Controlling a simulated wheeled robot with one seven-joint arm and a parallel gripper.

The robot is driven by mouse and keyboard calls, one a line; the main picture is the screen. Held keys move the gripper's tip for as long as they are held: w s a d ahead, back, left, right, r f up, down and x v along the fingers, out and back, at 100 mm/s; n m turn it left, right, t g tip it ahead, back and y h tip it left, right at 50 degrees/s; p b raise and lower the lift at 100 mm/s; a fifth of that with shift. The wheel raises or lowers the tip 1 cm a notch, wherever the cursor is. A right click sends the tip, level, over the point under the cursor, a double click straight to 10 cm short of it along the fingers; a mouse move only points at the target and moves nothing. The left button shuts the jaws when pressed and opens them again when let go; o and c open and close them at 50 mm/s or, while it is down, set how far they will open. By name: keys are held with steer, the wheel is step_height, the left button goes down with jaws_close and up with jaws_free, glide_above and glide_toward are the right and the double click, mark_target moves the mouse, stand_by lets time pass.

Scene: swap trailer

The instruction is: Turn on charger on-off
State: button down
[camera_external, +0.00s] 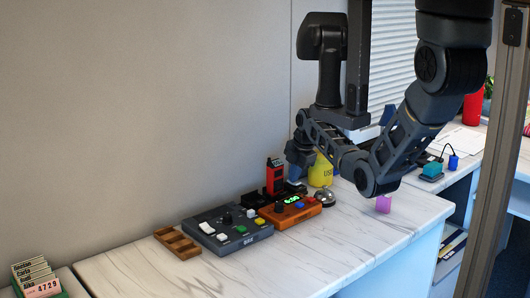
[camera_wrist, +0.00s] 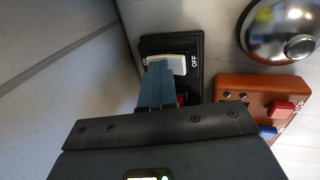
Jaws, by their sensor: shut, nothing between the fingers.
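In the wrist view, the charger on-off switch (camera_wrist: 168,60) is a pale rocker on a black plate (camera_wrist: 190,42). "OFF" is printed at its right end; the label at its left end is partly covered. My gripper (camera_wrist: 159,70) is shut and empty, its fingertips over the left part of the rocker. I cannot tell whether they touch it or which side is pressed in. A bit of red shows just below the rocker, right of the fingers. In the external view, my gripper (camera_external: 296,180) points down behind the orange box; the switch is hard to make out there.
The orange box (camera_external: 290,208) with a green display and the silver bell (camera_external: 326,197) stand close by. A red handset (camera_external: 274,176) stands near my gripper, and a yellow container (camera_external: 321,172) behind. A grey button panel (camera_external: 227,230) lies left.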

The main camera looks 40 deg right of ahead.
steer(key=shift+s, duration=0.4)
steer(key=shift+s+r+p, duration=0.1)
steer(key=shift+r+p, duration=0.35)
steer(key=shift+p, duration=0.25)
steer(key=p+v, duration=0.1)
steer(key=v, duration=1.2)
steer(key=shift+s+p, duration=0.3)
steer(key=shift+p, duration=0.1)
steer(key=shift+w+f+b, duration=0.1)
steer(key=shift+f+b, duration=0.05)
steer(key=shift+b, duration=0.2)
steer(key=b, duration=0.2)
steer(key=w+b, duration=0.1)
steer(key=b, duration=0.1)
steer(key=shift+w+d+r, duration=0.1)
steer(key=shift+r, duration=0.15)
